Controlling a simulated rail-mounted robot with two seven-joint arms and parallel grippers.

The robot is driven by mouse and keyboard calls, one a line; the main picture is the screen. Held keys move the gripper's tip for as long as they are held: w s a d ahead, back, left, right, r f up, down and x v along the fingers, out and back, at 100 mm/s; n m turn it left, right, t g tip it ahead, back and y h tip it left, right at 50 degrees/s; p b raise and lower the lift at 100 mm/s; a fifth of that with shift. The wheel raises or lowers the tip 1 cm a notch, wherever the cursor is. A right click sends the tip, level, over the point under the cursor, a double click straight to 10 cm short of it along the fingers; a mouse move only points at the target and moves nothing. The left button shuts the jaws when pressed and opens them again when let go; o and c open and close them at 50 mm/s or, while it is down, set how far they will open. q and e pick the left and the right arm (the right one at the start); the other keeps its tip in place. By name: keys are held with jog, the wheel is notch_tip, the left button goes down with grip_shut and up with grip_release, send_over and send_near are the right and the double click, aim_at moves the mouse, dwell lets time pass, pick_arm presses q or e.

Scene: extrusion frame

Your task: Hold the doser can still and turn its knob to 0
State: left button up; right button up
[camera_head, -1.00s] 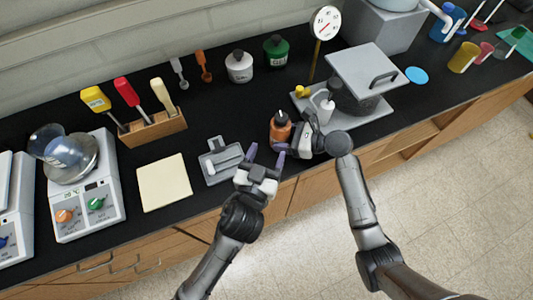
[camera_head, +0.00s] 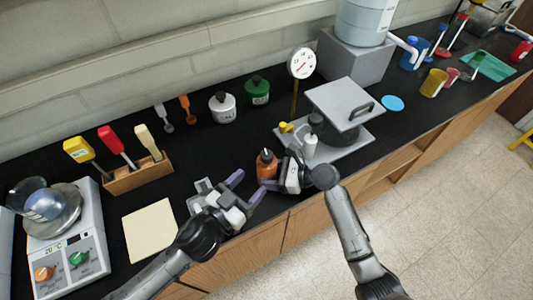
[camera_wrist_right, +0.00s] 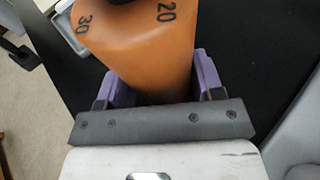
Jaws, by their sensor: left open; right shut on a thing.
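The orange doser can (camera_head: 266,168) stands on the black counter near its front edge, with a dark knob (camera_head: 265,154) on top. My right gripper (camera_head: 277,183) is shut on the can from the right. In the right wrist view the orange body (camera_wrist_right: 150,55) sits between the purple fingers, with "30" and "20" printed on it. The knob is nearly all cut off there, so its setting cannot be read. My left gripper (camera_head: 247,187) is open and empty, just left of the can, its fingers pointing toward it.
A grey stand (camera_head: 352,142) with a raised plate and a white bottle is close behind my right gripper. Counter between is clear.

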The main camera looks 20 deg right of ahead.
aim_at(263, 158)
pick_arm(q)
jog(key=shift+m+g, duration=0.3)
jog(key=shift+g, duration=0.5)
jog(key=w+d, duration=0.3)
jog(key=d, duration=0.1)
jog(key=w+d, duration=0.3)
jog(key=w, duration=0.1)
jog(key=shift+d, duration=0.35)
jog(key=shift+f, duration=0.1)
jog(key=shift+c, duration=0.4)
jog(key=c, duration=0.9)
jog(key=shift+t, duration=0.4)
